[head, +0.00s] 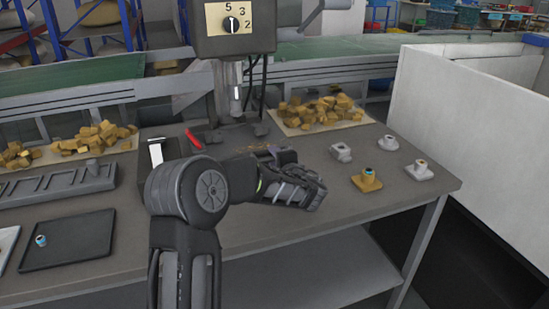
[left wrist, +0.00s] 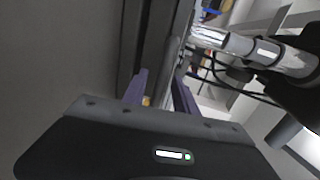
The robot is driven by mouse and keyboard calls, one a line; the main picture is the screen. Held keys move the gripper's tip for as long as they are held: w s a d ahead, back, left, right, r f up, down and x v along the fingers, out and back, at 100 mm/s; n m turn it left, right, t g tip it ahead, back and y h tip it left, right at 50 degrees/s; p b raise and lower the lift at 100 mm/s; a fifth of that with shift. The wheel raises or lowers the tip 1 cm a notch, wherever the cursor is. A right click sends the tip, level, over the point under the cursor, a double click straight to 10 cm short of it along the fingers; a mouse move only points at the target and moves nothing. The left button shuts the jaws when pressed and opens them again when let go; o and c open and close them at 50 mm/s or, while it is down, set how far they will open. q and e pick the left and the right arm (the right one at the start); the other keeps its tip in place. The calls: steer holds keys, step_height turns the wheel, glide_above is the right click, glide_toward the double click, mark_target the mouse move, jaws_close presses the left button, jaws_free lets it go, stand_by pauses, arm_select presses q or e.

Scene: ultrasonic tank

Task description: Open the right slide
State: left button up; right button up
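I cannot make out a part that is clearly the right slide in either view. A grey machine head (head: 235,45) with a numbered dial and a metal spindle (head: 236,85) stands over the back of the bench. My left gripper (head: 292,188) is over the bench, to the right of and nearer than the spindle. In the left wrist view its two purple fingers (left wrist: 160,98) stand apart, with no held object seen between them. Dark upright surfaces lie beyond them, and a shiny metal cylinder (left wrist: 245,47) is to their right. My right gripper is not in view.
Small grey fittings (head: 388,143) and a brass-coloured one (head: 367,180) stand on the bench's right. Brass pieces fill a tray (head: 285,128) behind. A red-handled tool (head: 194,138) lies near the spindle. A black tray (head: 95,250) is at left. A white partition (head: 470,140) stands right.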

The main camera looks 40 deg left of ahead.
arm_select(q)
steer(key=shift+c, duration=0.5)
jaws_close()
stand_by(0.8)
